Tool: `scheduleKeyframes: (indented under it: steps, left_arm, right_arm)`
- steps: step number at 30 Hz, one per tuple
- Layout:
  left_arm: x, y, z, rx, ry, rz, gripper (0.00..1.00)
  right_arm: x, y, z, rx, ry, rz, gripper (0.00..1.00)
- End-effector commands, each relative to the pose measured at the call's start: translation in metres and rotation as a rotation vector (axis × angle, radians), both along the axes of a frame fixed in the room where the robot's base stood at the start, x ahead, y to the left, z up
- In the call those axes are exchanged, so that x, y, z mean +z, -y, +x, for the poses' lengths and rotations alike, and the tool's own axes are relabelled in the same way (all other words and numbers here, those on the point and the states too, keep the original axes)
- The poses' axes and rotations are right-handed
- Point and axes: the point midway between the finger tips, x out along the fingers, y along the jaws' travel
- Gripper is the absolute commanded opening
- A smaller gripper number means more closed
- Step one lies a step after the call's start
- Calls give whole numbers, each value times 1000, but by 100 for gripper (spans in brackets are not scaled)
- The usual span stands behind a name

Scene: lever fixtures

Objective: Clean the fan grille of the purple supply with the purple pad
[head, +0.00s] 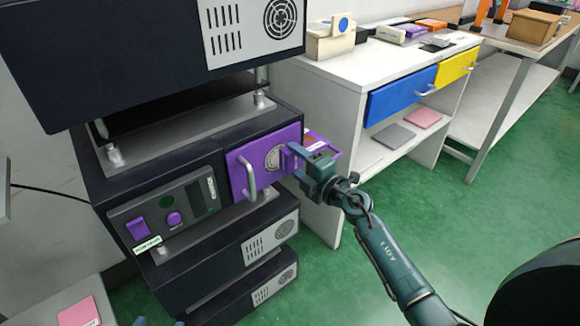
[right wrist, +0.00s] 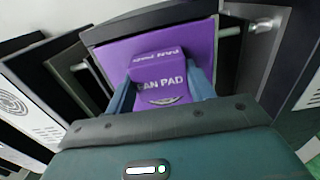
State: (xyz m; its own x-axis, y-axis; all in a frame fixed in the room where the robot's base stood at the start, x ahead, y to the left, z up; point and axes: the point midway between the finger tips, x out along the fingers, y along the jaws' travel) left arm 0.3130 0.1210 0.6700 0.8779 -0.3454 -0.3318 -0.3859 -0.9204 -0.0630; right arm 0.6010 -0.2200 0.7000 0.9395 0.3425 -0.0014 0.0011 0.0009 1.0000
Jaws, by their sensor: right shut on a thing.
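The purple supply (head: 235,170) is a purple-fronted unit with a metal handle, set in a dark rack. Its round fan grille (head: 272,158) shows at the right part of the purple face. My right gripper (head: 303,160) is shut on the purple pad (head: 289,159), close in front of the grille. In the right wrist view the pad (right wrist: 158,67), lettered FAN PAD, sits between the two fingers against the purple face. I cannot tell whether the pad touches the grille.
A dark unit with vents (head: 240,30) overhangs the supply. A white bench (head: 350,75) with blue (head: 400,97) and yellow (head: 455,66) drawers stands behind. Green floor (head: 400,200) is open to the right.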

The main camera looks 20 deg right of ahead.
Motion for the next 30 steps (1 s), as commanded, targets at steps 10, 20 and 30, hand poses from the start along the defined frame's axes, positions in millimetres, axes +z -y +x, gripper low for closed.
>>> scheduleKeyframes:
  steps: [10, 20, 30]
  left_arm:
    - [5, 0, 0, 1, 0, -1, 48]
    - [21, 0, 0, 1, 0, -1, 48]
    - [26, 0, 0, 1, 0, -1, 48]
  right_arm:
    - [3, 8, 1, -2, 1, 1, 36]
    - [3, -18, -6, 0, 0, 3, 36]
    - [1, -33, -10, 2, 1, 3, 36]
